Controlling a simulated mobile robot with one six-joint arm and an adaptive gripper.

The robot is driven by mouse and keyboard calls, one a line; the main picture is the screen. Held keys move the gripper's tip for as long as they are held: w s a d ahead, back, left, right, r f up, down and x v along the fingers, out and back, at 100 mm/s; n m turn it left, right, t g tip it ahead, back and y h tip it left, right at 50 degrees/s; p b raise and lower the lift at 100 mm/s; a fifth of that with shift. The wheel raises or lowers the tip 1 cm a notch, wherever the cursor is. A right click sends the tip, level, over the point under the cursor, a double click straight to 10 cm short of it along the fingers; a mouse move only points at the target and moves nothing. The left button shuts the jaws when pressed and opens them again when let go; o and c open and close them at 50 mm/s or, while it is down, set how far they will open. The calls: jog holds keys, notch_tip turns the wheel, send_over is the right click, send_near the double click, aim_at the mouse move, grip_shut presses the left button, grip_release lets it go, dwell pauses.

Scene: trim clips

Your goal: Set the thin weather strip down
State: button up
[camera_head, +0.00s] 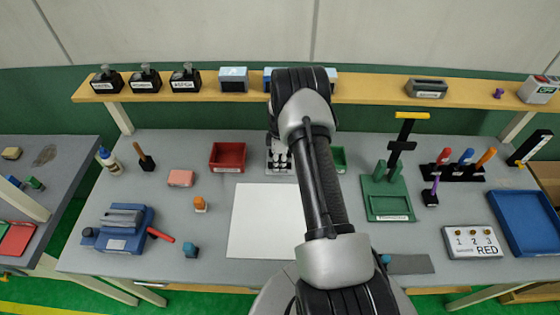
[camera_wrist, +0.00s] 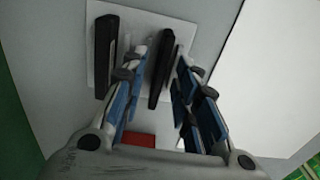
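My gripper (camera_wrist: 160,68) points down at a pale plate (camera_wrist: 95,20) in the wrist view, its blue-padded fingers apart. A dark upright bar (camera_wrist: 159,78) shows between the fingers, with a visible gap on each side. A thinner grey edge (camera_wrist: 177,62) lies just right of it. Another dark bar (camera_wrist: 104,58) stands left of the fingers. I cannot tell which of these, if any, is the thin weather strip. In the head view my gripper (camera_head: 279,160) is at the back middle of the bench, partly hidden by my arm.
A red bin (camera_head: 228,157) stands left of my gripper, and a green bin (camera_head: 339,158) is partly hidden right of it. A white sheet (camera_head: 262,222) leaves clear room in front. A green fixture (camera_head: 388,195) stands to the right. A shelf (camera_head: 380,92) runs behind the bench.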

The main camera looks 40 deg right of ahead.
notch_tip(320, 180, up, 12)
notch_tip(320, 180, up, 11)
jog(key=m, duration=0.2)
send_over(280, 163)
jog(key=a, duration=0.5)
jog(key=s+a+r+m+t, duration=0.1)
jog(key=s+a+r, duration=0.25)
jog(key=r, duration=0.25)
jog(key=s+a+r+m+t, duration=0.1)
jog(key=s+a+r, duration=0.2)
jog(key=a+r, duration=0.25)
jog(key=s+a+r+m+t, duration=0.1)
jog(key=s+a+r+m, duration=0.2)
jog(key=s+a+r, duration=0.5)
jog(key=s+a+m, duration=0.1)
jog(key=s+a, duration=0.1)
jog(key=s, duration=0.5)
jog(key=s+a+f+m+t, duration=0.1)
jog(key=s+a+m, duration=0.1)
jog(key=s, duration=0.6)
jog(key=shift+s+m+t+p, duration=0.25)
jog(key=shift+m+t+p, duration=0.05)
jog(key=shift+p, duration=0.15)
